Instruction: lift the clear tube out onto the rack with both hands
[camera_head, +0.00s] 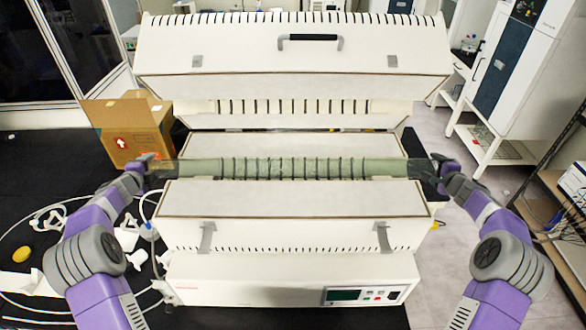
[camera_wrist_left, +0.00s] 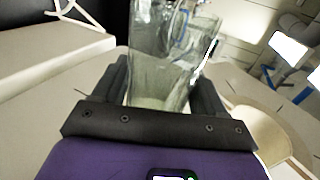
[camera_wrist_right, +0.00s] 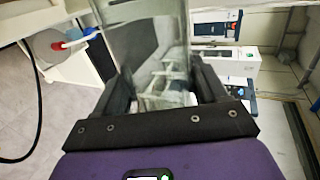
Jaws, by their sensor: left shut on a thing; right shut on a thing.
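The clear tube (camera_head: 290,168) lies level across the opened furnace in the head view, greenish and see-through, with dark slots of the furnace showing through it. My left gripper (camera_head: 150,166) is shut on its left end. The tube end also shows between the dark fingers in the left wrist view (camera_wrist_left: 165,70). My right gripper (camera_head: 436,168) is shut on its right end, which also shows in the right wrist view (camera_wrist_right: 150,60). I cannot tell whether the tube touches the furnace bed. I cannot make out a rack for sure.
The white furnace (camera_head: 290,215) has its lid (camera_head: 290,50) raised behind the tube. An open cardboard box (camera_head: 130,130) stands to the left. White hoses and fittings (camera_head: 130,235) and a yellow object (camera_head: 22,254) lie on the dark surface at left. A shelf (camera_head: 560,200) stands at right.

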